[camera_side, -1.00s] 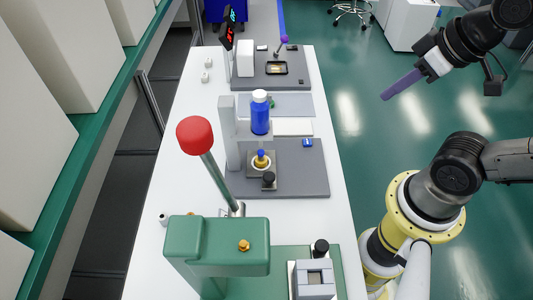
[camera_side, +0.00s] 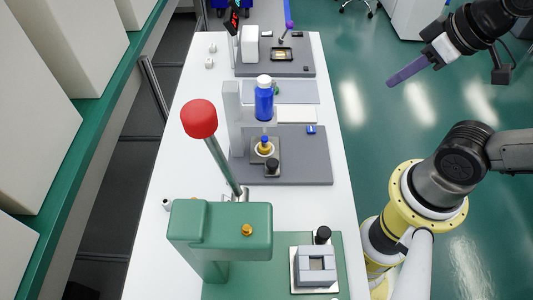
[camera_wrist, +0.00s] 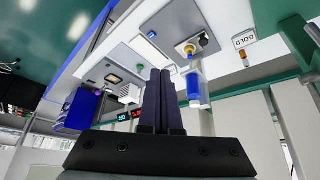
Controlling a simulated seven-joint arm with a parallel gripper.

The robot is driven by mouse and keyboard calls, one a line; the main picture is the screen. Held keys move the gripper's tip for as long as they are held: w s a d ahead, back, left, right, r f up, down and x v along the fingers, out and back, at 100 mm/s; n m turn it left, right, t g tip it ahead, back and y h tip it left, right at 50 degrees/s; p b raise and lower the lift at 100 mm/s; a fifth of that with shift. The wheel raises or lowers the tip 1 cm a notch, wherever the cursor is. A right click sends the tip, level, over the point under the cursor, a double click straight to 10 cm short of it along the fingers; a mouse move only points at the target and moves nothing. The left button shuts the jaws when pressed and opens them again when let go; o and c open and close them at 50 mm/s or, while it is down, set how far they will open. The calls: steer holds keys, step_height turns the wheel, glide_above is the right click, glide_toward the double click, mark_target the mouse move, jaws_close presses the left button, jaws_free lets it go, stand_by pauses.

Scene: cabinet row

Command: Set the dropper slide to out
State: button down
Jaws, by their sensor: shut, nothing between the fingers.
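The dropper station has a grey base (camera_side: 310,160) in the middle of the white table. A blue bottle with a white cap (camera_side: 264,103) is held upright on a grey stand (camera_side: 232,120). My gripper (camera_side: 390,84) is shut and empty, in the air right of the table, well apart from the station. In the wrist view my gripper (camera_wrist: 159,71) points toward the table, and the bottle (camera_wrist: 194,90) shows beyond the fingers.
A green press (camera_side: 220,228) with a red-knobbed lever (camera_side: 199,119) stands at the near end. A dark station with a purple-knobbed stick (camera_side: 289,24) stands at the far end. Shelves with pale boxes line the left. The air between my gripper and the table is clear.

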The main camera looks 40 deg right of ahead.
steer(key=c, duration=1.5)
jaws_free()
steer(key=shift+c, duration=0.2)
steer(key=shift+o, duration=1.3)
steer(key=shift+w, duration=0.1)
steer(key=shift+o, duration=1.1)
steer(key=shift+w+a+n, duration=0.15)
steer(key=shift+w+n, duration=0.15)
steer(key=o, duration=0.6)
steer(key=w+a+n, duration=0.1)
steer(key=w+n+g, duration=0.1)
steer(key=w, duration=0.1)
steer(key=w+a+n+g, duration=0.1)
steer(key=w, duration=0.1)
steer(key=shift+a+n, duration=0.3)
steer(key=shift+n, duration=0.1)
steer(key=shift+c, duration=0.2)
steer(key=n+g+h, duration=0.3)
steer(key=n, duration=0.6)
glide_above(272, 163)
steer(key=s+d, duration=0.1)
step_height(272, 163, down, 7)
steer(key=w+a+f+n+h, duration=0.1)
steer(key=a+f+n+h, duration=0.1)
steer(key=a+f+n, duration=0.45)
steer(key=shift+m+g+y, duration=0.3)
steer(key=shift+m, duration=0.65)
steer(key=x, duration=1.4)
steer(key=shift+a+f, duration=0.1)
